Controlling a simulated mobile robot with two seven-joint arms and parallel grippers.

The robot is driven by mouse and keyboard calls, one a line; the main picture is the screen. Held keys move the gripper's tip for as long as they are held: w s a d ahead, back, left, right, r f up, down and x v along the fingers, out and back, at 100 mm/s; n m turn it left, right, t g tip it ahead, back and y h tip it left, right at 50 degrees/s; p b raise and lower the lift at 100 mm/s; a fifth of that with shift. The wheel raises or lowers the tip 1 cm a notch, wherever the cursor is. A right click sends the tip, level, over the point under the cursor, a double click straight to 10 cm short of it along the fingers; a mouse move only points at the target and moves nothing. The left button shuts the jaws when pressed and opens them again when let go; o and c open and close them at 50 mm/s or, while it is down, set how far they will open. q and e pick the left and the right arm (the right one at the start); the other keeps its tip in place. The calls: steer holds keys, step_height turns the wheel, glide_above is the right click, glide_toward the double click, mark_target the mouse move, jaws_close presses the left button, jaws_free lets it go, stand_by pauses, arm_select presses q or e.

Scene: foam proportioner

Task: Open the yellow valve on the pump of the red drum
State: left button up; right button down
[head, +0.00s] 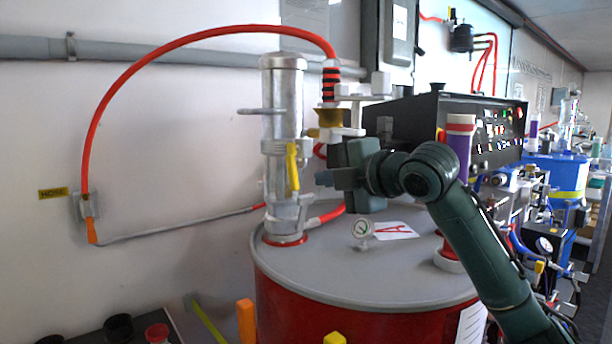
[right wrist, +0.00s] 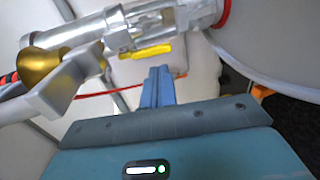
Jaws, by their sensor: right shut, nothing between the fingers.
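The red drum (head: 345,313) stands in the middle of the head view under a grey lid (head: 400,275). The silver pump (head: 283,110) rises upright from the lid's left side. The yellow valve handle (head: 293,167) lies along the pump's body, pointing up and down; it also shows in the right wrist view (right wrist: 147,51). My right gripper (head: 322,178) is shut and empty, just right of the handle. Its closed fingertips (right wrist: 158,74) point toward the handle in the right wrist view, with a visible gap. My left gripper is in neither view.
A red hose (head: 180,45) arches from the pump to the wall. A brass-coloured fitting (head: 328,117) sits beside the pump, above my gripper. A black control box (head: 440,115) is behind.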

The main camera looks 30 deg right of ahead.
mark_target(297, 185)
steer(key=x, duration=0.6)
steer(key=shift+w, duration=0.25)
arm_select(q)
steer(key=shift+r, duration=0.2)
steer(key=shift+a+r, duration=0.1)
arm_select(e)
steer(key=shift+w+p, duration=0.15)
steer(key=shift+p, duration=0.5)
steer(key=shift+w+f+p, duration=0.2)
steer(key=shift+w+p, duration=0.05)
steer(key=shift+p, duration=0.35)
steer(key=shift+w+f+p, duration=0.25)
steer(key=shift+f+p, duration=0.1)
steer(key=shift+p, duration=0.05)
steer(key=shift+a+f, duration=0.1)
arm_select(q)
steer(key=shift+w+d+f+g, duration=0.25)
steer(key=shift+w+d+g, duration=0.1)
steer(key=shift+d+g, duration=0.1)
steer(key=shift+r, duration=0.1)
